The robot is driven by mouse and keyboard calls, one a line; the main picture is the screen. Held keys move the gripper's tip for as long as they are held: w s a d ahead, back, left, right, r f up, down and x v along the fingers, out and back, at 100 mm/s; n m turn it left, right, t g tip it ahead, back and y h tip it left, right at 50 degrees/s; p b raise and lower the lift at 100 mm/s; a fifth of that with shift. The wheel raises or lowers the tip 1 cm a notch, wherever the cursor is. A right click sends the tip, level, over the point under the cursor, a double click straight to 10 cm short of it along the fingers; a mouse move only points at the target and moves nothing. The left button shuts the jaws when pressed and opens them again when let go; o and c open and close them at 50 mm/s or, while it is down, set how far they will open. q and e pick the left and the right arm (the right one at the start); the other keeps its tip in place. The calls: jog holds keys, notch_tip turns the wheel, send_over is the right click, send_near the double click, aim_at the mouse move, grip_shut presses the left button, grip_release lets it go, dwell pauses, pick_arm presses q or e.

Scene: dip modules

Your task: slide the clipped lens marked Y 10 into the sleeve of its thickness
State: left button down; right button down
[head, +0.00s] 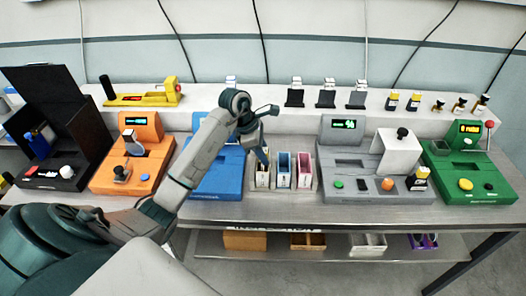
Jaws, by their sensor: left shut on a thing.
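My left gripper (256,140) reaches over the rack of sleeves and points down. It is shut on a small thin bluish piece (262,156), which looks like the clipped lens; its marking is too small to read. The piece is right at the top of the left sleeve (262,179); I cannot tell whether it is inside or just above. The middle sleeve (283,172) has a blue inside and the right sleeve (304,172) a pink inside. All stand upright in a grey rack (284,188). My right gripper is not in view.
A blue station (218,182) stands left of the rack, partly behind my arm, and an orange one (130,170) is farther left. A grey station (345,172) and a green one (470,180) stand to the right. Several small items line the back shelf (210,103).

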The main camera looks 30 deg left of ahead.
pick_arm(q)
jog(key=c, duration=1)
grip_release()
jog(key=shift+r+p, duration=0.15)
jog(key=shift+p, duration=0.15)
jog(key=b+v, duration=0.2)
jog(key=v, duration=1)
jog(key=shift+s+b, duration=0.15)
jog(key=shift+b, duration=0.2)
